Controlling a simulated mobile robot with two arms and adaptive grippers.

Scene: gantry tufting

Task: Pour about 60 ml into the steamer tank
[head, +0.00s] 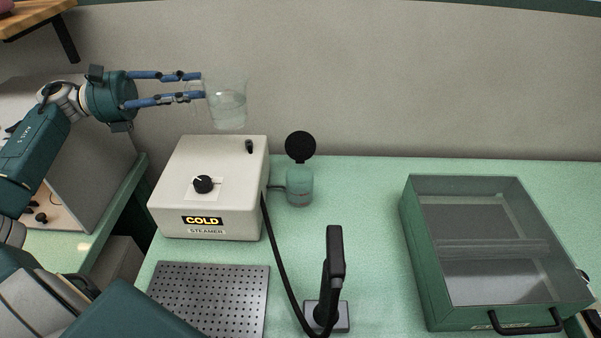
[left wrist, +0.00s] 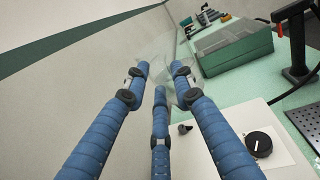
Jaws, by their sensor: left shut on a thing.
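A clear jug (head: 228,108) with water in its lower part is held up above and behind the steamer, nearly upright. My left gripper (head: 202,86) is shut on the jug's left side, where its handle seems to be. The jug is faint between the fingers in the left wrist view (left wrist: 158,62). The white steamer (head: 222,165) has a dial and a display reading COLD. Its small green tank (head: 299,187) stands at its right side, with the round black lid (head: 300,147) raised. The jug is up and left of the tank, apart from it. My right gripper is not visible.
A black steam wand (head: 334,262) stands in a holder in front, its hose running to the steamer. A perforated metal plate (head: 212,300) lies front left. A green glass-topped case (head: 412,260) stands at the right. Counter between tank and case is clear.

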